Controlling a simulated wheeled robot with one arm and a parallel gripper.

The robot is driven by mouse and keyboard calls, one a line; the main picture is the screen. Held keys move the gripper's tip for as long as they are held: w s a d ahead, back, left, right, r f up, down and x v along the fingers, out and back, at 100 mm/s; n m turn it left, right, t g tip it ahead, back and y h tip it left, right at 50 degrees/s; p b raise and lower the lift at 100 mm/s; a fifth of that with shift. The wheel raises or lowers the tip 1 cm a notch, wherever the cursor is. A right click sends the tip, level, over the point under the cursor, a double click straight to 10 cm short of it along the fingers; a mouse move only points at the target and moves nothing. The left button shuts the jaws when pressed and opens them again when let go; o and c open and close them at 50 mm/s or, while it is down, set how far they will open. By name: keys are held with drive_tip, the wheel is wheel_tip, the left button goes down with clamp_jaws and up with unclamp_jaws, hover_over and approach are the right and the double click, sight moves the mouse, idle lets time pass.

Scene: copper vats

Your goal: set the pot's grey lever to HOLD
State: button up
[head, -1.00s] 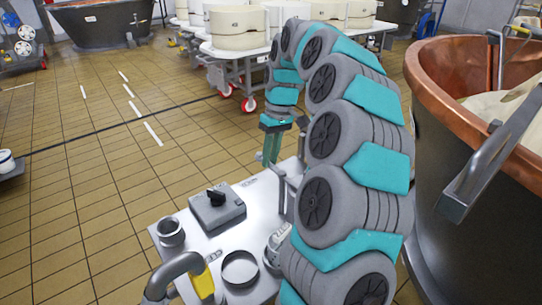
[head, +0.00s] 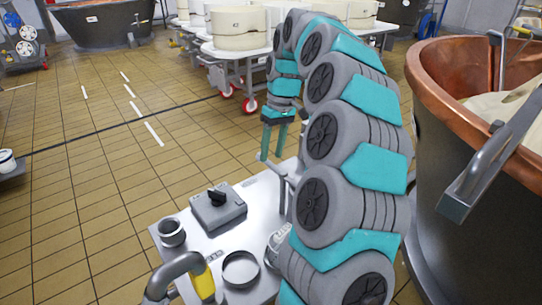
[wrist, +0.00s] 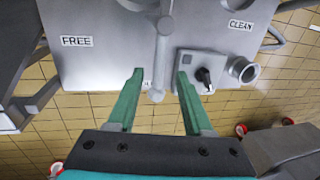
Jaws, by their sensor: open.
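In the wrist view a grey lever (wrist: 161,55) runs down the steel top and ends in a rounded tip. My gripper (wrist: 159,73) is open, one green finger on each side of the lever's lower part, apart from it. A label (wrist: 147,83) beside the lever is mostly hidden; only a letter like H shows. The FREE label (wrist: 76,41) lies to the left and the CLEAN label (wrist: 241,25) to the upper right. In the head view my gripper (head: 270,155) hangs, fingers downward, at the far edge of the steel top. My arm hides much of the lever area there.
A grey box with a black knob (head: 217,207) stands on the steel top (head: 196,254), close to one finger in the wrist view. A metal cup (head: 172,232) and a round ring (head: 240,269) stand nearby. A copper vat (head: 440,100) is at right.

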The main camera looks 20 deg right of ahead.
drive_tip(key=shift+w+d+r, duration=0.1)
drive_tip(key=shift+d+r, duration=0.1)
drive_tip(key=shift+r, duration=0.75)
drive_tip(key=shift+d+r, duration=0.15)
drive_tip(key=shift+r, duration=0.75)
drive_tip(key=shift+w+d+r, duration=0.1)
drive_tip(key=shift+d+r, duration=0.1)
drive_tip(key=shift+r, duration=0.75)
drive_tip(key=s+a+f+h, duration=0.1)
drive_tip(key=s+a, duration=1.1)
drive_tip(key=s, duration=0.2)
drive_tip(key=s+f+m, duration=0.1)
drive_tip(key=s+f, duration=0.2)
drive_tip(key=s, duration=0.4)
drive_tip(key=s+a+f+m, duration=0.1)
drive_tip(key=s+f, duration=0.3)
drive_tip(key=s, duration=0.3)
drive_tip(key=s+a+f+g+h, duration=0.1)
drive_tip(key=s+f, duration=0.3)
drive_tip(key=s, duration=0.4)
drive_tip(key=shift+a+f+m, duration=0.15)
drive_tip(key=shift+a+m, duration=0.1)
drive_tip(key=shift+m, duration=0.15)
drive_tip(key=shift+s, duration=0.1)
